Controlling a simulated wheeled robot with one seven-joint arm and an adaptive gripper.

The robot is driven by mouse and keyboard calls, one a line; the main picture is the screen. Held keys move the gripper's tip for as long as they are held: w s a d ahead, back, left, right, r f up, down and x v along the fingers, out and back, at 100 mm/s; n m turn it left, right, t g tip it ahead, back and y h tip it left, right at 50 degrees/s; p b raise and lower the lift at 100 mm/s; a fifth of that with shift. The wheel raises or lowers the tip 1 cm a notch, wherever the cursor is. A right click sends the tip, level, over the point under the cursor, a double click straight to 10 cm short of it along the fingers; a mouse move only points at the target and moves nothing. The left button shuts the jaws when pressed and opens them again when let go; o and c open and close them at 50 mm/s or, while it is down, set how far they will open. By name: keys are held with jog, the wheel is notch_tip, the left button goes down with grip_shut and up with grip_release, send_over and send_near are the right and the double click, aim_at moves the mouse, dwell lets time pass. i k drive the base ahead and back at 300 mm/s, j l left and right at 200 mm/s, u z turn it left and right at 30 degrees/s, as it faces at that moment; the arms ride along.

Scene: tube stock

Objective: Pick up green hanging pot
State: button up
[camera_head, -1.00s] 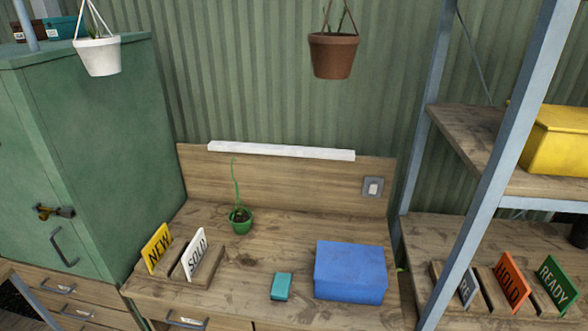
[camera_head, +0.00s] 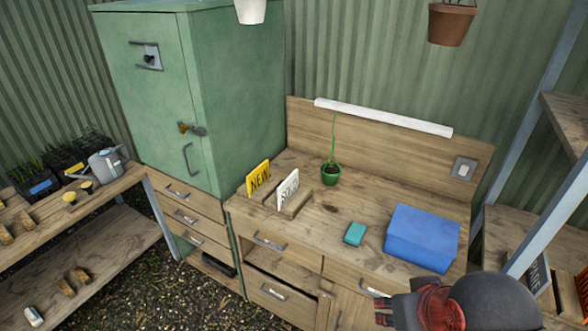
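The small green pot (camera_head: 331,176) stands upright on the wooden workbench, towards its back left. Dark soil and a thin, tall green stem show above its rim. My gripper (camera_head: 382,312) is at the bottom of the view, in front of the bench and well apart from the pot. Its fingers are small and seen side-on, so their opening cannot be told.
A sign holder with NEW and SOLD cards (camera_head: 288,190), a teal box (camera_head: 355,234) and a blue box (camera_head: 422,238) are on the bench. A green cabinet (camera_head: 245,100) stands left. White (camera_head: 251,10) and brown (camera_head: 451,25) pots hang above.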

aim_at(331, 172)
jog(key=i+j+z, duration=0.1)
jog(key=i, duration=0.35)
jog(key=i+j, duration=0.3)
jog(key=i+j+z, duration=0.15)
jog(key=i, duration=0.35)
jog(key=j+z, duration=0.1)
jog(key=z, duration=0.8)
